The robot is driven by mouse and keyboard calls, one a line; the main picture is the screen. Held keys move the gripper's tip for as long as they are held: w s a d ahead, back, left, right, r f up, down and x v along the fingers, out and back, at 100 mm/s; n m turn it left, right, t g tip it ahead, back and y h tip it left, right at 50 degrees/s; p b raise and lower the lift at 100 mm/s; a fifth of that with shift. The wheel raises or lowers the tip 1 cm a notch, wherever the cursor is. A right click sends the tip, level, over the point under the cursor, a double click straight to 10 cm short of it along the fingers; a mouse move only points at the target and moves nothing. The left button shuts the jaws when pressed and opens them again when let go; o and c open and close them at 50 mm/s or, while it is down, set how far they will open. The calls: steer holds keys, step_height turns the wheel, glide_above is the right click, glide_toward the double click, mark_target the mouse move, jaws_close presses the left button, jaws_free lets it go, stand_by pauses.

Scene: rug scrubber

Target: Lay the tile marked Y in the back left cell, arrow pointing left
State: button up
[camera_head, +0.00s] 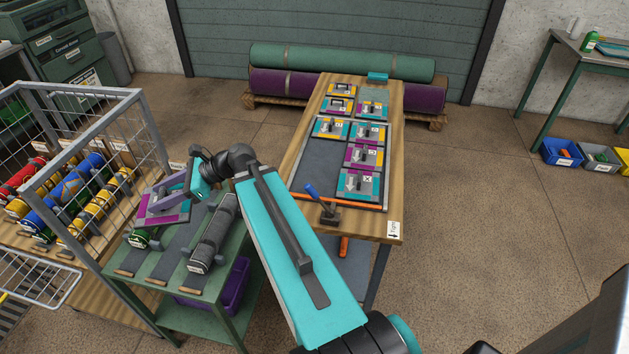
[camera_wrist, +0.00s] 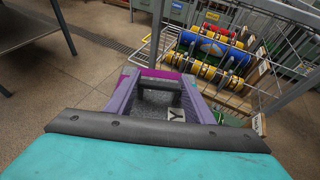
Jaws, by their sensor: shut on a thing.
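My gripper (camera_wrist: 158,88) is shut on that handle, with a purple finger on each side; the Y label is readable in the wrist view. In the head view the same tile (camera_head: 155,210) and my gripper (camera_head: 174,188) are at the left, over the green cart. The tile's arrow is not clear to me. The tile board (camera_head: 318,170) lies on the wooden table, with a wide bare dark area at its front left. Several tiles fill its right column and back part, including a yellow-cornered one (camera_head: 330,128).
The green cart (camera_head: 185,270) carries dark rolls (camera_head: 214,235). A wire cage (camera_head: 75,110) with coloured rolls stands left of it. Rolled rugs (camera_head: 340,62) lie behind the table.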

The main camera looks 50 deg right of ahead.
steer(key=shift+w+d+f, duration=0.1)
steer(key=shift+d+f, duration=0.05)
steer(key=shift+d, duration=0.3)
steer(key=s+d+f+m+t+h+b, duration=0.1)
steer(key=s+d+b, duration=0.2)
steer(key=d, duration=1.2)
steer(key=s+d+f+m+t+h+b, duration=0.1)
steer(key=s+d+b, duration=0.3)
steer(key=d, duration=1.1)
steer(key=s+d+f+m+t+h+b, duration=0.1)
steer(key=s+d, duration=0.5)
steer(key=d, duration=0.9)
steer(key=shift+f+m+t+h+b, duration=0.4)
steer(key=shift+m+b, duration=0.3)
steer(key=shift+b, duration=0.45)
steer(key=shift+f, duration=0.1)
steer(key=shift+f, duration=3.05)
steer(key=shift+f, duration=0.1)
steer(key=shift+f+p, duration=0.3)
steer(key=shift+f, duration=1.45)
steer(key=shift+f, duration=0.1)
